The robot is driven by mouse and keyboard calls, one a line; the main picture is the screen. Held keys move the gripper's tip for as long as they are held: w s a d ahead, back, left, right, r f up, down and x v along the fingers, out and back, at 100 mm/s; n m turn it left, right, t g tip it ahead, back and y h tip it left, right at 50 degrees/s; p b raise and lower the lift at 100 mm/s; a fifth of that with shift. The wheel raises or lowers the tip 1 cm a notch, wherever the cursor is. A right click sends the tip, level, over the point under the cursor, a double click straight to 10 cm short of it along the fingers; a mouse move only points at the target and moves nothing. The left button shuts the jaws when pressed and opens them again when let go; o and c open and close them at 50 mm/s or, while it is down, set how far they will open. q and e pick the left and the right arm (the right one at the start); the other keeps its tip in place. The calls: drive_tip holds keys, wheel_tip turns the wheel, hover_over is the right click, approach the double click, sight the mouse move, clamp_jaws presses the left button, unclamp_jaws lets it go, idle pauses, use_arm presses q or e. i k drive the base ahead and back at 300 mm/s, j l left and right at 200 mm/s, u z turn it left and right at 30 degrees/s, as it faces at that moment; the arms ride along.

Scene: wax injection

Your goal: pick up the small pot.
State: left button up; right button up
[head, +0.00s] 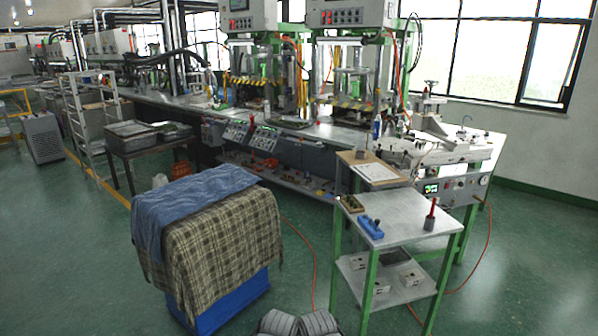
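A small dark cup-like thing (360,154) stands on the tan board at the back of the green-legged stand. It may be the small pot, but it is too small to be sure. A grey cylinder (429,223) with a red upright handle (432,208) stands at the right of the metal top; I cannot tell whether this is a pot.
The metal-topped stand (408,208) also bears a blue block (370,227) and a small tray (351,203). A cloth-covered blue bin (235,311) stands to its left. The machine bench (320,133) runs behind. Green floor (80,250) is open at left.

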sight(360, 155)
drive_tip(key=i+j+u, duration=0.15)
drive_tip(key=i+u, duration=0.2)
drive_tip(key=i, duration=1.1)
drive_tip(key=i+j+z, duration=0.1)
drive_tip(key=i+z, duration=0.3)
drive_tip(key=i, duration=0.15)
drive_tip(key=i+j+z, duration=0.3)
drive_tip(key=i+z, duration=0.15)
drive_tip(key=i+j+z, duration=0.8)
drive_tip(key=j, duration=0.35)
drive_tip(key=i+l, duration=0.05)
drive_tip(key=i, duration=0.05)
